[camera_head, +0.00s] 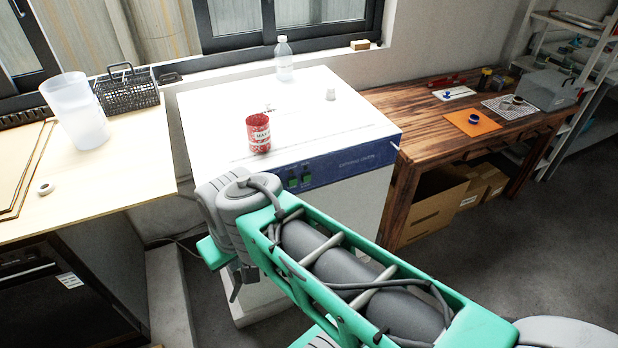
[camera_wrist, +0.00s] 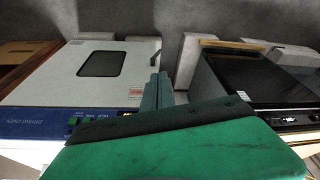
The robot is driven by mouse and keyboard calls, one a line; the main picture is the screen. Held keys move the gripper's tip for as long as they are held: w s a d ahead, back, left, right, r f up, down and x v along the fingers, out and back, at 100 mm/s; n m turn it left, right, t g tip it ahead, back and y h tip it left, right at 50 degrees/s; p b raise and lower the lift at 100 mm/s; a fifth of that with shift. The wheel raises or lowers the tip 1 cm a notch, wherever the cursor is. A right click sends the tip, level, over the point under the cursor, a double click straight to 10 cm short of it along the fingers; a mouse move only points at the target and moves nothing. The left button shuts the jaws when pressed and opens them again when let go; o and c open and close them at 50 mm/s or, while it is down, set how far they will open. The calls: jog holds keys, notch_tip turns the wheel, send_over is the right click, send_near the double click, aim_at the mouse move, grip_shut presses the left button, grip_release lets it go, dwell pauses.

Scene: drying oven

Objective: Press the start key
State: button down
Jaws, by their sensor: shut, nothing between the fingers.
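The drying oven (camera_head: 330,105) is a white box with a blue control panel (camera_head: 350,165) along its upper front edge. My gripper (camera_wrist: 158,82) is shut and empty, to the right of the keys, by the door's edge. In the head view my arm hides the panel's left end and part of the front.
A light wooden counter (camera_head: 120,180) with a black oven (camera_head: 60,300) is at left. A brown wooden table (camera_head: 420,125) is at right.

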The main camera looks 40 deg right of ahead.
aim_at(307, 177)
jog(key=w+d+f+n+t+b, duration=0.15)
jog(key=w+d+f+b, duration=0.35)
jog(key=d, duration=0.5)
jog(key=d+f+n+t+b, duration=0.1)
jog(key=d+f+t, duration=0.1)
jog(key=d, duration=0.8)
jog(key=d+f+n+t+b, duration=0.1)
jog(key=d+f+t+b, duration=0.1)
jog(key=d, duration=0.8)
jog(key=shift+d+f+t, duration=0.2)
jog(key=shift+f+t, duration=0.15)
jog(key=shift+f, duration=0.05)
jog(key=shift+n, duration=0.25)
jog(key=w+d, duration=0.2)
jog(key=w, duration=0.6)
jog(key=shift+d, duration=0.25)
jog(key=shift+w, duration=0.2)
